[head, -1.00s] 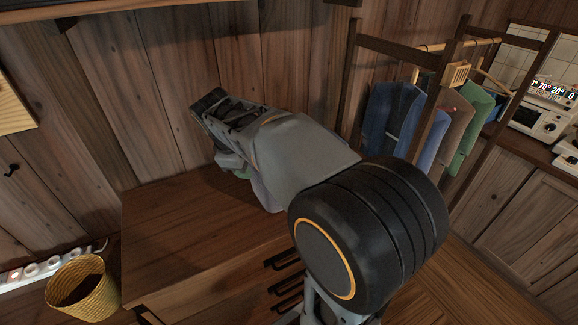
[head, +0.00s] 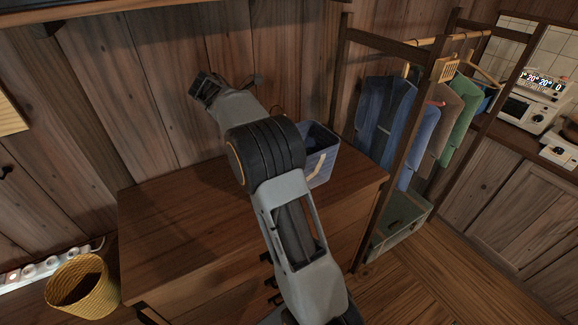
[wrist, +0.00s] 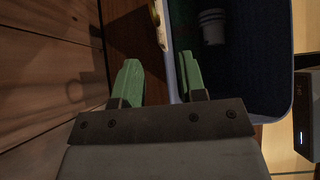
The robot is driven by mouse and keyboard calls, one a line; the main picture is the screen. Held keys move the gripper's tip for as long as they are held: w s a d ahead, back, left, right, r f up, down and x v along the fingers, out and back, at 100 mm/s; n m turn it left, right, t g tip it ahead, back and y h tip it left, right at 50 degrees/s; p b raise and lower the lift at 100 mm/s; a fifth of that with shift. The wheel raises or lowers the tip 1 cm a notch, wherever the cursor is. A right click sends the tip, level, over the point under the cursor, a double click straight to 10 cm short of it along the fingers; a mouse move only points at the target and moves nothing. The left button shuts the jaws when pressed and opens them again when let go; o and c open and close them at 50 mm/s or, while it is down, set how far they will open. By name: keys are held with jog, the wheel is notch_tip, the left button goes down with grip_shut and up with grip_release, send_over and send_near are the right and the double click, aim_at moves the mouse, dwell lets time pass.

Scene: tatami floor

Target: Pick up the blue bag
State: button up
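The blue bag (head: 322,152) stands open-topped on the wooden chest, partly hidden behind my arm in the head view; a pale tan handle shows on its side. In the wrist view, the bag (wrist: 262,62) fills the upper right, seen into its dark blue inside, where a small whitish ribbed object (wrist: 212,27) lies. My gripper (wrist: 160,75) is open, with green finger pads apart. The bag's left rim runs between the fingers, close to the right finger, which overlaps the opening; contact cannot be told.
The chest top (head: 165,215) is bare to the left. A plank wall (head: 180,50) rises close behind it. A clothes rack (head: 400,130) with hanging garments stands at the right, a green case (head: 397,226) beneath it. A yellow basket (head: 82,290) is at lower left.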

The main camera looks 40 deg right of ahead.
jog(key=shift+x, duration=3.5)
jog(key=shift+s, duration=0.2)
grip_shut()
